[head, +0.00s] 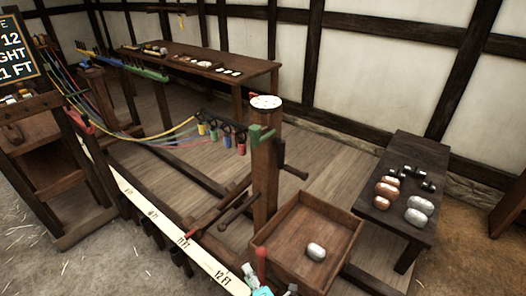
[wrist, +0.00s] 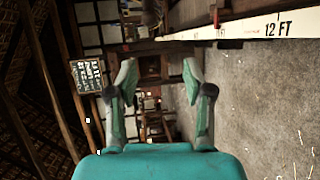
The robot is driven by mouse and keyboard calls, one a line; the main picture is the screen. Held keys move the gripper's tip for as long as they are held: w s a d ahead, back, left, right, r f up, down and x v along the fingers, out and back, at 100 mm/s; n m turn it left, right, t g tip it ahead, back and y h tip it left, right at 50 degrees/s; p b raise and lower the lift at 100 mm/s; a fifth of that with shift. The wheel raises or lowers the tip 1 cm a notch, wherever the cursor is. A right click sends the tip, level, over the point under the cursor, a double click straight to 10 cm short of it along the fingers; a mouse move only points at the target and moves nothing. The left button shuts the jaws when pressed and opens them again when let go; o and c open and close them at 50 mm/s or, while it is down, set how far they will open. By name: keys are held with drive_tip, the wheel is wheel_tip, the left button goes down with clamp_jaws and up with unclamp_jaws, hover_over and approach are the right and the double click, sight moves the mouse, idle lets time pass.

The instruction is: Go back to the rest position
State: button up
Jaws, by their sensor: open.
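My gripper (wrist: 160,80) shows in the wrist view with its two grey-green fingers spread apart and nothing between them. In the head view a small teal part of my arm shows at the bottom edge, in front of the wooden tray and beside the white measuring rail. The rail (head: 181,242) carries foot marks, and its "12 FT" end also shows at the top right of the wrist view (wrist: 278,30). Whether the fingers touch anything in the head view cannot be told.
A wooden tray (head: 285,228) holds one pale rounded weight (head: 316,250). A dark bench (head: 415,150) at right bears several weights. A wooden post (head: 264,170) stands behind the tray. Coloured ropes (head: 100,105) run at left, near a chalkboard (head: 17,55). A long table (head: 255,67) stands behind.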

drive_tip(key=s+d+r+m+t+h, duration=0.1)
drive_tip(key=s+d+m, duration=0.45)
drive_tip(key=s, duration=0.55)
drive_tip(key=s+d+r+m+h, duration=0.1)
drive_tip(key=s+d+m, duration=0.3)
drive_tip(key=s+d, duration=0.5)
drive_tip(key=s+d+r+m+h, duration=0.3)
drive_tip(key=s+r+m, duration=0.4)
drive_tip(key=s, duration=0.4)
drive_tip(key=s+d+r+m+h, duration=0.2)
drive_tip(key=s+d+r+m, duration=0.3)
drive_tip(key=s, duration=0.6)
wheel_tip(320, 180, up, 3)
drive_tip(key=m, duration=0.2)
drive_tip(key=shift+d+m+h, duration=0.15)
drive_tip(key=shift+m+h, duration=0.2)
drive_tip(key=shift+h, duration=0.05)
drive_tip(key=shift+f, duration=0.1)
